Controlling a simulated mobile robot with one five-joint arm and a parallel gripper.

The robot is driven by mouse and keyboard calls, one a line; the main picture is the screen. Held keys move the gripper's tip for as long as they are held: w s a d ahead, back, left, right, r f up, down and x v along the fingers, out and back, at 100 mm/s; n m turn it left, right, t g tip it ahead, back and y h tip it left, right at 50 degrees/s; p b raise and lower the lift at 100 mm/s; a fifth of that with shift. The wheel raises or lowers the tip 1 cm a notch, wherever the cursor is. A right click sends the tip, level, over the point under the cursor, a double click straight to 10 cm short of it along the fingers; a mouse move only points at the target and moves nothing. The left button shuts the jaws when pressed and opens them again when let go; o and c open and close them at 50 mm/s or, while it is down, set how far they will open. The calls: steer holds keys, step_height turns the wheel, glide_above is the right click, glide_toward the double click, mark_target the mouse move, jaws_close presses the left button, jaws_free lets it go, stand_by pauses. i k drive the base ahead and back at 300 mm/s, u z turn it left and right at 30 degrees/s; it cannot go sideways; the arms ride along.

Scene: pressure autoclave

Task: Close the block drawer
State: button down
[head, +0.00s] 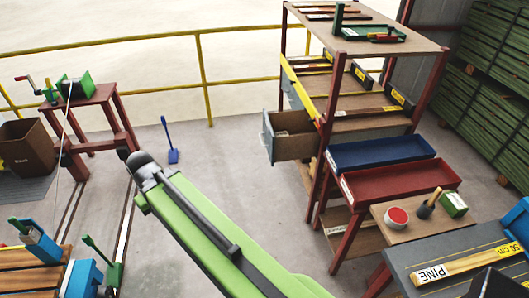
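The block drawer (267,137) is a grey box with a brown inside, on the left side of the wood-and-red-frame rack (322,170). It sticks out to the left, clearly open. Its grey front faces left, and its right end goes in behind the rack's front post. My green arm crosses the lower middle of the head view, with its dark upper end left of the drawer and apart from it. I cannot make out my gripper's fingers in this view.
A blue tray (380,151) and a red tray (405,181) are on the rack's right side. A workbench (440,262) stands at lower right. A yellow railing (204,75) runs behind. A blue floor pedal or lever (170,146) stands left of the drawer, with bare floor between.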

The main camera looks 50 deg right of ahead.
mark_target(303, 141)
steer(key=z, duration=0.05)
steer(key=i, duration=1)
steer(key=u, duration=0.1)
